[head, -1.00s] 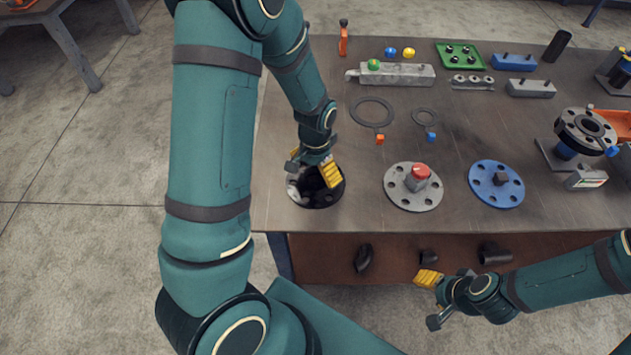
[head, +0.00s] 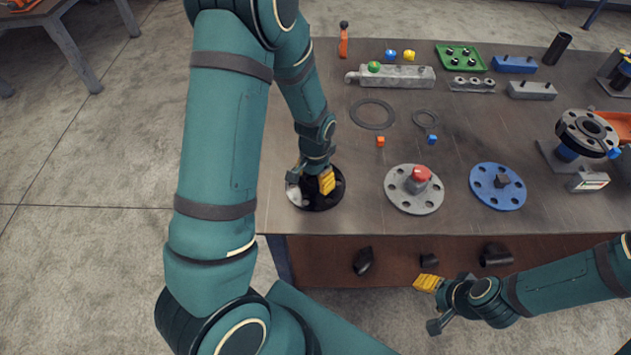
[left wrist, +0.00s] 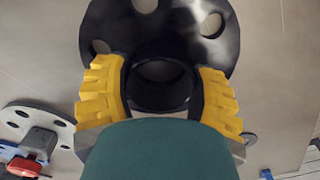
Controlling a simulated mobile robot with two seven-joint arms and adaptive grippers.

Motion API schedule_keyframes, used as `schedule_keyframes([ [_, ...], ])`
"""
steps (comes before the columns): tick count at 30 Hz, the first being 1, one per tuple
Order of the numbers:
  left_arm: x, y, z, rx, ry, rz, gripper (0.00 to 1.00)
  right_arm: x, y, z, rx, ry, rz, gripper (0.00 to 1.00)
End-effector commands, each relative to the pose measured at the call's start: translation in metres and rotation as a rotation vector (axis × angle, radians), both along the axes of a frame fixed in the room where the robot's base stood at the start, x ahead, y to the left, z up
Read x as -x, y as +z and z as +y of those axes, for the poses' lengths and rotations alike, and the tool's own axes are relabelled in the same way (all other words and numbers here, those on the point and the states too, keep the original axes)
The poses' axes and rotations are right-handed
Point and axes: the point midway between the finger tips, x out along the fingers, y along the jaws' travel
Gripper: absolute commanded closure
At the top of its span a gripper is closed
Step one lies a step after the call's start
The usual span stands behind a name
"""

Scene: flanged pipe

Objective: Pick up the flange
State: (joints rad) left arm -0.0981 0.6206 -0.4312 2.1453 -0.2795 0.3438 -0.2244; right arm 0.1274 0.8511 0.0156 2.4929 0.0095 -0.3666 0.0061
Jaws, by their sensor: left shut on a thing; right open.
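A black flange (head: 326,202) with bolt holes lies at the left front of the table, under my left gripper (head: 314,181). In the left wrist view the black flange (left wrist: 215,55) fills the top middle, and the yellow fingers of my left gripper (left wrist: 162,92) are shut on its round raised neck, one on each side. The arm hides part of the flange in the head view. A grey flange with a red knob (head: 402,198) and a blue flange (head: 487,195) lie to its right. My right gripper (head: 430,304) is open and empty in front of the table.
Two ring gaskets (head: 372,114) lie behind the flanges, near small coloured cubes (head: 380,141). Grey blocks, a green tray (head: 461,57) and a flanged pipe stand (head: 587,134) are at the back and right. Dark pipe pieces (head: 363,261) lie on the lower shelf.

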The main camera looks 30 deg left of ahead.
Motion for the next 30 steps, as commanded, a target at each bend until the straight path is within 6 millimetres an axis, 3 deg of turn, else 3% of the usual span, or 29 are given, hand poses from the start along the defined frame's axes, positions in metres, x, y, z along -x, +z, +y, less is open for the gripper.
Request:
schedule_keyframes([
  [7,-0.001,0.015,0.0,0.0,0.0,-0.003,0.83,-0.001,0.003,0.0,0.0,-0.002,-0.002,0.45],
  [15,-0.001,0.066,0.0,0.0,0.0,-0.006,0.83,-0.004,0.013,-0.001,0.002,-0.007,-0.009,0.45],
  [21,-0.001,0.092,0.0,0.0,-0.001,-0.004,0.83,-0.005,0.017,-0.001,0.003,-0.009,-0.012,0.45],
  [30,0.0,0.101,0.0,0.0,0.0,-0.001,0.83,-0.006,0.018,-0.001,0.003,-0.011,-0.014,0.45],
])
